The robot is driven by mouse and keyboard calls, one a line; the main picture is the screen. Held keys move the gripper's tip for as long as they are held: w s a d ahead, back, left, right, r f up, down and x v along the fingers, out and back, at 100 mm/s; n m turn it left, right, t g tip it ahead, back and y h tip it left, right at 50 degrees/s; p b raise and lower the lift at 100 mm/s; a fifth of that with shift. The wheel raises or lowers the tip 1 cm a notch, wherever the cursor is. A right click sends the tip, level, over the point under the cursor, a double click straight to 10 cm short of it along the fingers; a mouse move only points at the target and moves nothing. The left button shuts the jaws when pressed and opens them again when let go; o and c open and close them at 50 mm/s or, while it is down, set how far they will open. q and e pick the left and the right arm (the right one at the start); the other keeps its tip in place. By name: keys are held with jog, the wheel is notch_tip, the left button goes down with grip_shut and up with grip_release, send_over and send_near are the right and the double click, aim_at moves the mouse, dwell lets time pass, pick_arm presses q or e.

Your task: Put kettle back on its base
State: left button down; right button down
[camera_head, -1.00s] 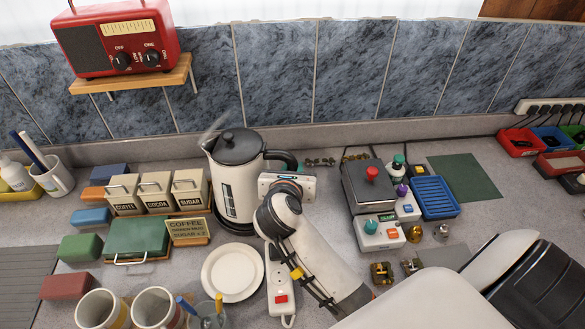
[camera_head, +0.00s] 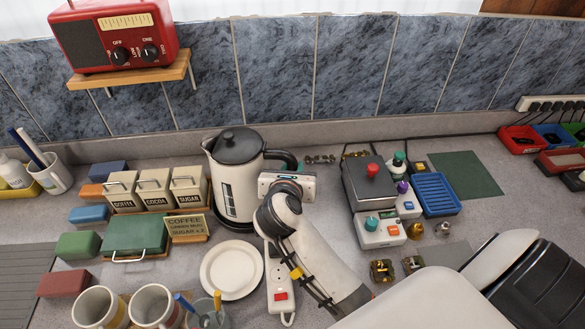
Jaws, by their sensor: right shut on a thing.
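The kettle (camera_head: 236,185) is cream-white with a dark grey lid and a dark handle on its right side. It stands upright against the back of the counter. A dark round base (camera_head: 237,225) shows as a rim under the kettle's bottom; most of it is hidden by the kettle. I cannot tell whether the kettle is fully seated on it. My right gripper (camera_head: 284,172) is shut on the kettle's handle, with its arm coming in from the lower right. The gripper hides the lower part of the handle. My left gripper is not in view.
A white plate (camera_head: 232,270) and a power strip (camera_head: 279,285) lie in front of the kettle. Coffee, cocoa and sugar canisters (camera_head: 154,191) and a small sign (camera_head: 185,229) stand close to its left. A control box (camera_head: 370,190) is on the right, and mugs (camera_head: 152,306) are at the front left.

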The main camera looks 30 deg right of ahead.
jog(key=c, duration=1.6)
grip_release()
jog(key=shift+r, duration=0.1)
jog(key=shift+o, duration=0.3)
jog(key=shift+a+f, duration=0.1)
jog(key=shift+f, duration=0.2)
jog(key=p+v, duration=0.2)
jog(key=v, duration=0.9)
jog(key=shift+s, duration=0.1)
